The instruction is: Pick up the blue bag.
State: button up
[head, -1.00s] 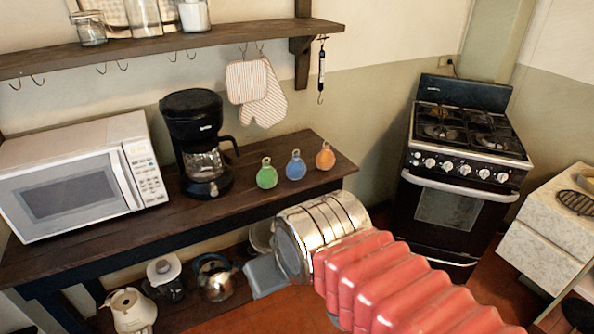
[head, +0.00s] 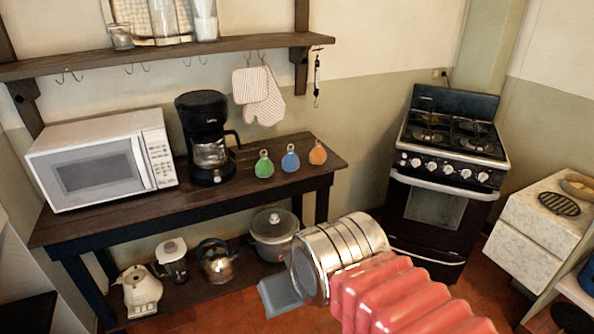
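The blue bag (head: 290,160) is small and rounded with a loop on top. It stands on the dark wooden table between a green bag (head: 264,165) and an orange bag (head: 317,154). My gripper (head: 280,297) shows only in part, as a grey-blue piece at the end of my arm, low in the head view. It is in front of the table and below its top, well apart from the blue bag. Whether its fingers are open or shut cannot be made out.
A coffee maker (head: 207,136) and a microwave (head: 101,160) stand left of the bags. A wall shelf (head: 170,53) with hooks and hanging oven mitts (head: 262,96) is above. A stove (head: 447,170) stands at the right. Pots and kettles sit on the table's lower shelf (head: 190,303).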

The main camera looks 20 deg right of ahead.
aim_at(291, 162)
jog(key=k, duration=0.65)
jog(key=u, duration=0.5)
jog(key=i, duration=2.35)
jog(key=z, duration=0.8)
jog(key=i, duration=0.65)
jog(key=z, duration=0.35)
